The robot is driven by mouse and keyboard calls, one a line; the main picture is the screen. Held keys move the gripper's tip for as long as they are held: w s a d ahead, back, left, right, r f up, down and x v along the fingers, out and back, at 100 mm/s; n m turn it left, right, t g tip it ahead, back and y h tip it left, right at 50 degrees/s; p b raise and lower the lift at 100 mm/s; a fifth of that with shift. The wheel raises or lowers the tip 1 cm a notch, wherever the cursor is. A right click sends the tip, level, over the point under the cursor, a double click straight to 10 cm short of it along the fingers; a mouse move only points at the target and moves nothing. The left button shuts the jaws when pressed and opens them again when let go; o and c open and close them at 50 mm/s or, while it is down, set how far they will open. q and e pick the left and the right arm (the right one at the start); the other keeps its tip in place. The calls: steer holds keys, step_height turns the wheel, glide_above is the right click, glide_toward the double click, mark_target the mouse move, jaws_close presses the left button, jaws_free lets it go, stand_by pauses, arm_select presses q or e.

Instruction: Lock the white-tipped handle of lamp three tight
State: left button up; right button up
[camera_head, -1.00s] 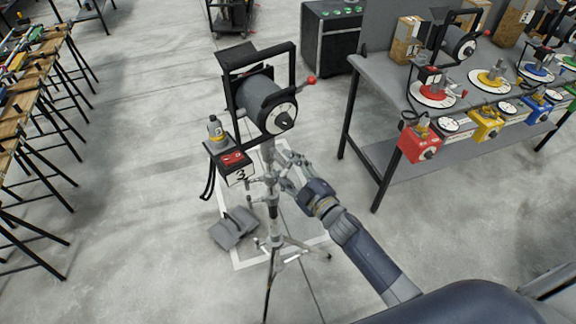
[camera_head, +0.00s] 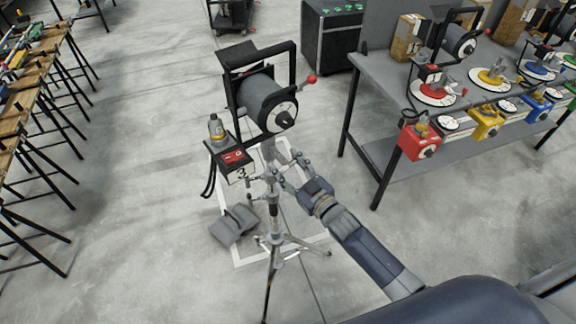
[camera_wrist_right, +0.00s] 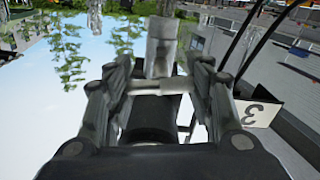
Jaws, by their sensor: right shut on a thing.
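Lamp three (camera_head: 265,105), a dark lamp head in a black yoke with a red-tipped lever, stands upright on a metal tripod stand (camera_head: 274,225). A card marked 3 (camera_head: 241,175) hangs below its black and red box; the card also shows in the right wrist view (camera_wrist_right: 262,112). My right gripper (camera_head: 285,173) is at the stand's upper pole, just below the lamp head. In the right wrist view, its fingers (camera_wrist_right: 160,88) close on a pale handle (camera_wrist_right: 158,86) lying crosswise between them. The fingers hide the handle's ends, and its tightness cannot be seen. My left gripper is out of view.
A grey table (camera_head: 378,75) with coloured lamp parts stands at the right. Trestles with tools line the left.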

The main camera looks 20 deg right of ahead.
stand_by(0.5)
steer(key=o, duration=1.1)
steer(key=v, duration=1.2)
